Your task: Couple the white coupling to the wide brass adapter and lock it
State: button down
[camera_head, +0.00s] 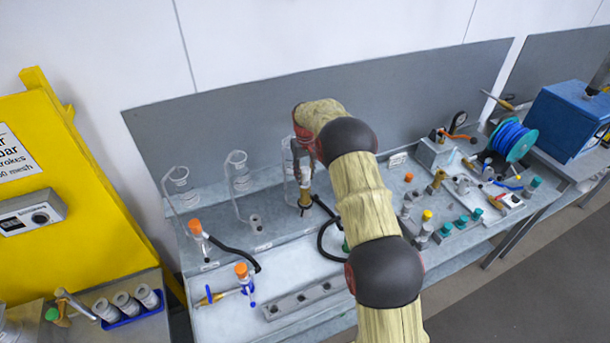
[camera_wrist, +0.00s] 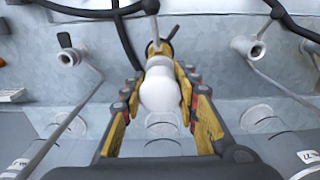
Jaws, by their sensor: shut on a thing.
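My gripper (camera_head: 302,168) points down over the left bench, in front of the grey back panel. In the wrist view my gripper (camera_wrist: 161,82) is shut on the white coupling (camera_wrist: 160,93), one finger on each side. A metal fitting with small levers (camera_wrist: 157,48) lies directly beyond the coupling in line with it; I cannot tell whether they are joined. In the head view a brass-coloured fitting (camera_head: 305,201) shows just under my gripper, with a black hose beside it. I cannot tell for certain that it is the wide brass adapter. The coupling is mostly hidden there by my gripper.
Glass holders on bent stands (camera_head: 239,172) stand left of my gripper. Several small fittings and a blue hose reel (camera_head: 511,139) fill the right side. A yellow cabinet (camera_head: 95,190) stands left.

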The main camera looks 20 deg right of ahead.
jog(key=shift+f, duration=0.1)
jog(key=c, duration=1.3)
grip_release()
jog(key=shift+o, duration=0.2)
jog(key=shift+c, duration=0.3)
jog(key=shift+r+p, duration=1.95)
jog(key=shift+r, duration=3)
